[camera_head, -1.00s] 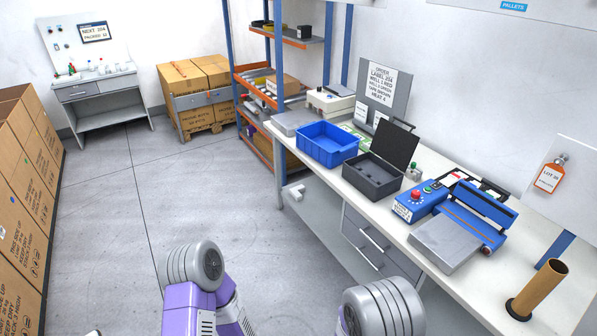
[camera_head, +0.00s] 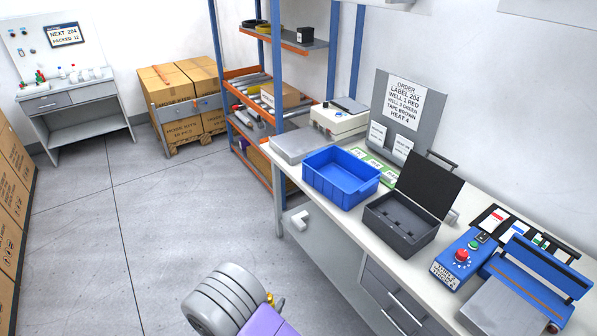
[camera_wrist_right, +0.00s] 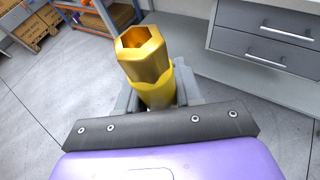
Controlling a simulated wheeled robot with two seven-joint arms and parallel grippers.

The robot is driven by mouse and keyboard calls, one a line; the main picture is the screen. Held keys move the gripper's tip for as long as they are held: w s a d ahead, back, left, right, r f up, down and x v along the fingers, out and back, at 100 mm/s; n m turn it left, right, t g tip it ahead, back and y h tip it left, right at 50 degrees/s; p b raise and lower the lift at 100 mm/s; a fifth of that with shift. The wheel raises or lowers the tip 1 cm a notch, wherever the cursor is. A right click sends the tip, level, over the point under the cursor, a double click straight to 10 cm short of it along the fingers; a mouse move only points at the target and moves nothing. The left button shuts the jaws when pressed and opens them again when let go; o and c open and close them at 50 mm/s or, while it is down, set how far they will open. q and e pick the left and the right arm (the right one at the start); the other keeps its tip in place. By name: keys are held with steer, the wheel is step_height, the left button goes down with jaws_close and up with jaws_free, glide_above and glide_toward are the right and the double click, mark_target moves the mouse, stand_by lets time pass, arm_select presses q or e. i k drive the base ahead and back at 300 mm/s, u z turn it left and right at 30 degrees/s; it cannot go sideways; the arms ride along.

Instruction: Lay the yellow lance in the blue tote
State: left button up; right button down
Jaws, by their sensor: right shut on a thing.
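The blue tote (camera_head: 333,191) stands on the bench, left of an open dark grey case. It looks empty from here. In the right wrist view, my right gripper (camera_wrist_right: 152,100) is shut on the yellow lance (camera_wrist_right: 143,62), a gold hexagonal piece with an open hollow end and a yellow collar. Its lower part is hidden by the gripper. In the head view, only a small yellow bit of the lance (camera_head: 270,298) shows beside my purple and grey arm, over the floor and apart from the tote. My left gripper is not in view.
The open dark grey case (camera_head: 400,226) stands right of the tote, with a blue sealer (camera_head: 525,290) and a button box (camera_head: 460,262) further right. A grey flat box (camera_head: 300,142) and an orange-blue shelf (camera_head: 250,90) are behind the tote. The floor left of the bench is clear.

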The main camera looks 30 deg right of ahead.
mark_target(338, 184)
steer(key=z, duration=0.55)
steer(key=i, duration=1.1)
steer(key=z, duration=0.95)
